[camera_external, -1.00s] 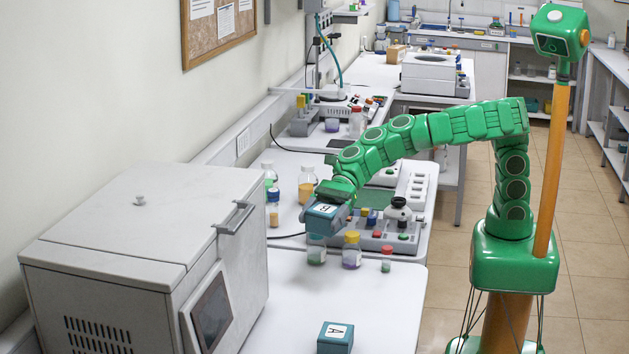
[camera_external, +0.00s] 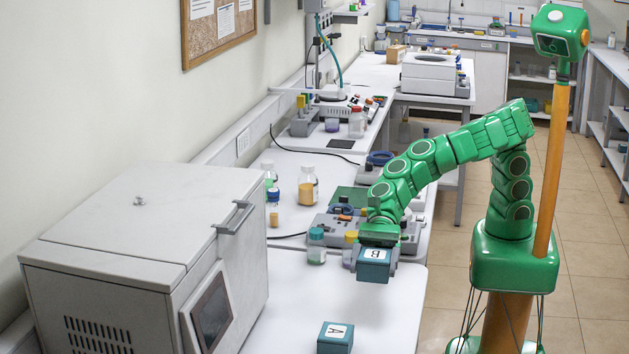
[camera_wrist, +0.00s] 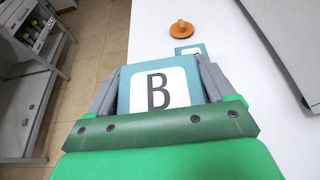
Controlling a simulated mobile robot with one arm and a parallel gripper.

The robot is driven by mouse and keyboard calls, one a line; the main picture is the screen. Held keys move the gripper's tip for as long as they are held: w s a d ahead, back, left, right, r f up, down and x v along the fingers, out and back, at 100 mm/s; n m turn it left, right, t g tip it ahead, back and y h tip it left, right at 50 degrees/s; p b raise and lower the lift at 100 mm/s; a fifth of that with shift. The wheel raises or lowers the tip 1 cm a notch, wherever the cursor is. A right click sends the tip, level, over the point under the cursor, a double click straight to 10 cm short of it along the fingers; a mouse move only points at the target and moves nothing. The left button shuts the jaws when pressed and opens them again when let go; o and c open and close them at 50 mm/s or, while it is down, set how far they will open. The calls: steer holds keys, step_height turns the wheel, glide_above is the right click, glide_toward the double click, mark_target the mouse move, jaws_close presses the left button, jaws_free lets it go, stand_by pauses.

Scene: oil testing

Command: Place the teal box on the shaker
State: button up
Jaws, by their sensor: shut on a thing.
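A teal box with a white label "B" (camera_external: 373,266) is held in my gripper (camera_external: 376,260), above the near bench by its right edge. In the wrist view the box (camera_wrist: 158,90) sits between my two grey fingers (camera_wrist: 158,88), with its label facing the camera. A second teal box, labelled "A" (camera_external: 335,337), stands on the near bench; part of it shows beyond box B in the wrist view (camera_wrist: 188,51). Equipment (camera_external: 335,225) stands behind my gripper, partly hidden by my arm. I cannot tell which part is the shaker.
A large grey oven-like cabinet (camera_external: 150,265) fills the left. A teal-capped bottle (camera_external: 316,246) stands left of my gripper, with other bottles (camera_external: 307,184) behind. An orange round thing (camera_wrist: 180,30) lies beyond box A. The bench front (camera_external: 290,300) has free room.

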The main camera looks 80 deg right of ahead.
steer(key=shift+f, duration=6.4)
steer(key=shift+f, duration=0.15)
steer(key=o, duration=0.9)
steer(key=shift+o, duration=0.2)
steer(key=shift+v, duration=6.05)
